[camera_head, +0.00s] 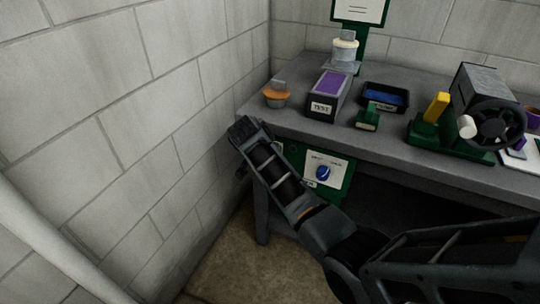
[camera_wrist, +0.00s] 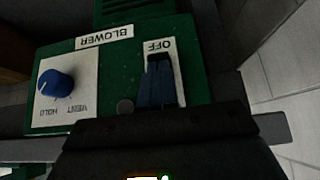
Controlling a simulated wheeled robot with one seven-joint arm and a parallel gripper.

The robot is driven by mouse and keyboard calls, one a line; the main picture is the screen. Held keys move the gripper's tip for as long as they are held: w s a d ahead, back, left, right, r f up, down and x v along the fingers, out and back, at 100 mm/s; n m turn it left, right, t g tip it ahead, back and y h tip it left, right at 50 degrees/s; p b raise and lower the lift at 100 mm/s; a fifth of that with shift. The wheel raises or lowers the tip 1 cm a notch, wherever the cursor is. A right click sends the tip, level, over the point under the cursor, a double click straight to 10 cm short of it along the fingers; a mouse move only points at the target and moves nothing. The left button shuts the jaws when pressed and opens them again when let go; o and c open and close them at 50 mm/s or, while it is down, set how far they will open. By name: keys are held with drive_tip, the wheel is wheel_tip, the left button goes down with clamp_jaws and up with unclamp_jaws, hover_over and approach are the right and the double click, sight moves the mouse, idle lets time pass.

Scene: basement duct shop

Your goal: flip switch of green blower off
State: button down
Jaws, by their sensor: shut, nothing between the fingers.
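The green blower (camera_head: 335,192) is mounted under the front edge of the grey bench in the head view, partly behind my arm. In the wrist view its green face (camera_wrist: 125,60) appears upside down with a BLOWER label (camera_wrist: 104,37). A dark blue switch lever (camera_wrist: 158,82) stands on a white plate marked OFF; I cannot tell which way it is set. The switch is hidden in the head view. My gripper (camera_wrist: 165,130) is shut and empty, close in front of the switch; I cannot tell whether it touches.
A blue knob (camera_wrist: 56,83) on a plate marked HOLD and VENT sits beside the switch. The bench (camera_head: 385,147) carries a purple-topped box (camera_head: 333,88), a dark tray (camera_head: 386,97), an orange-based container (camera_head: 276,95) and a machine with a handwheel (camera_head: 497,122). A block wall (camera_head: 150,120) stands close at left.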

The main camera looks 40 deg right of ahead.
drive_tip(key=shift+a+f+h+b, duration=0.15)
drive_tip(key=shift+f+h+b, duration=0.25)
drive_tip(key=shift+f+b, duration=0.05)
drive_tip(key=shift+r, duration=0.2)
drive_tip(key=shift+r+p, duration=0.65)
drive_tip(key=shift+p, duration=0.05)
